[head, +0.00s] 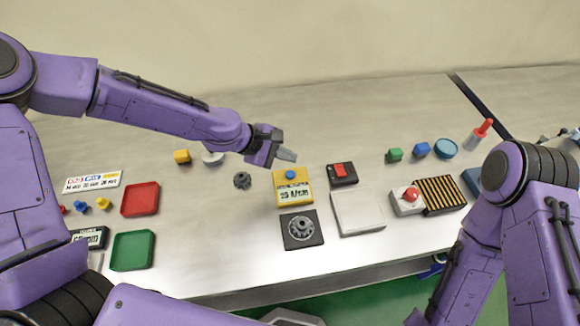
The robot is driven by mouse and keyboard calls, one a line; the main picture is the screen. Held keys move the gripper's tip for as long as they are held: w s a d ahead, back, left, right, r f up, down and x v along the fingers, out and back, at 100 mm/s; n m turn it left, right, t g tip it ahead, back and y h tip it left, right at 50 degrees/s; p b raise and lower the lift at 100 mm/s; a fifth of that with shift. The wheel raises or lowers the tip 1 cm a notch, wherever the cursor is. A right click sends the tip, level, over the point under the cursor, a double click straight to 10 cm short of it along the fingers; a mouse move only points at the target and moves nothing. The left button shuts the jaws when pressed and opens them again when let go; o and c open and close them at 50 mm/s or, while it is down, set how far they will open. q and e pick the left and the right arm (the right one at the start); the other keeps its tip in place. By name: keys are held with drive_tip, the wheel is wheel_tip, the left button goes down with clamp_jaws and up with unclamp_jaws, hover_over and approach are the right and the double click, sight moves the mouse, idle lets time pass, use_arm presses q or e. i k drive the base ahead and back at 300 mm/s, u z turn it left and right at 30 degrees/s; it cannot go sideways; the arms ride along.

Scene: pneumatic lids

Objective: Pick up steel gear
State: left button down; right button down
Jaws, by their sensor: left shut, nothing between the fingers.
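A small dark grey gear (242,181) lies on the table, left of the yellow box. A larger grey gear shape (301,228) sits on a black square block (288,242) nearer the front. I cannot tell which of the two is steel by material. My left gripper (287,156) is shut and empty, above the table, behind and to the right of the small gear and apart from it. My right arm is at the right, but its gripper is out of view.
A yellow box (280,204) with a blue button stands right of the small gear. A white lidded box (358,213) and a red-buttoned black box (342,174) are further right. Red (140,199) and green (133,250) trays lie left.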

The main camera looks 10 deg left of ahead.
sight(301, 227)
drive_tip(key=k, duration=1)
